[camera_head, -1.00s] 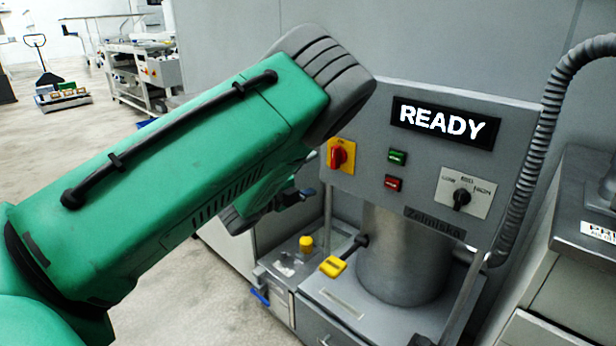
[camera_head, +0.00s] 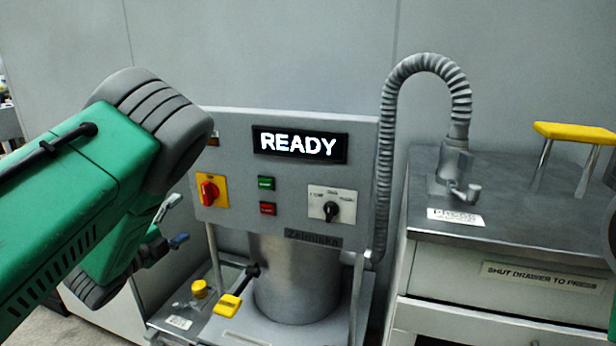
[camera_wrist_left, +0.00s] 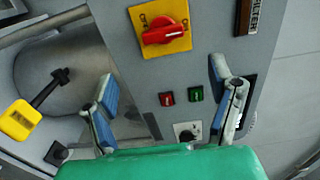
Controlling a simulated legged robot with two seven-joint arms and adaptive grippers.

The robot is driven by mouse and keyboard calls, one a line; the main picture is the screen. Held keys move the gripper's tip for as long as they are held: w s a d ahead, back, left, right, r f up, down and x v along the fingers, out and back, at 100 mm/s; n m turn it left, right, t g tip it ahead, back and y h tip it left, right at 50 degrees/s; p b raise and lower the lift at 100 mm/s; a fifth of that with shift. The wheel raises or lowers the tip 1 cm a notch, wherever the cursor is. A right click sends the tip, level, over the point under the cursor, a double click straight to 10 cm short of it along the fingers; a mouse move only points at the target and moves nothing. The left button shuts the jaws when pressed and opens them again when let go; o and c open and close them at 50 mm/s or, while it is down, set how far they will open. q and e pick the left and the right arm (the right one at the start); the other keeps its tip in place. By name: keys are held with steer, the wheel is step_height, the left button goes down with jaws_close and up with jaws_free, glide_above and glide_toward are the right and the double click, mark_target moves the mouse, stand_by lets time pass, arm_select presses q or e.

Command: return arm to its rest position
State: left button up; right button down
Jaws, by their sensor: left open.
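My left arm comes in from the left in the head view, with its green and grey links large in front. My left gripper (camera_head: 174,222) shows partly behind them, left of the machine's panel. In the left wrist view its two blue-padded fingers (camera_wrist_left: 167,92) are spread apart with nothing between them. The grey machine panel (camera_head: 230,135) has a display reading READY (camera_head: 299,145). The red rotary switch (camera_head: 208,190) on its yellow plate also shows in the left wrist view (camera_wrist_left: 165,33).
A steel cylinder (camera_head: 295,280) stands below the panel, with a yellow-ended lever (camera_head: 227,305) and yellow knob (camera_head: 199,288) to its left. A grey hose (camera_head: 386,150) arches right of the panel. A press cabinet (camera_head: 500,277) with a yellow-topped handle (camera_head: 575,132) stands at right.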

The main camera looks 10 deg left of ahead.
arm_select(q)
steer(key=s+d+f+n+g+y, duration=0.25)
steer(key=s+f+n+g, duration=0.3)
steer(key=s+f, duration=0.4)
steer(key=s+d+f+n+g+y, duration=0.1)
steer(key=s+d+f+n+g, duration=0.25)
steer(key=s+f+n, duration=0.65)
steer(key=s+d+f+n+g+h, duration=0.1)
steer(key=s+d+f+g, duration=0.3)
steer(key=s, duration=0.5)
steer(key=s+d+f+n+g+h, duration=0.1)
steer(key=s+d+f+g, duration=0.3)
steer(key=s, duration=0.5)
steer(key=shift+d+f+n, duration=0.55)
steer(key=shift+f, duration=0.1)
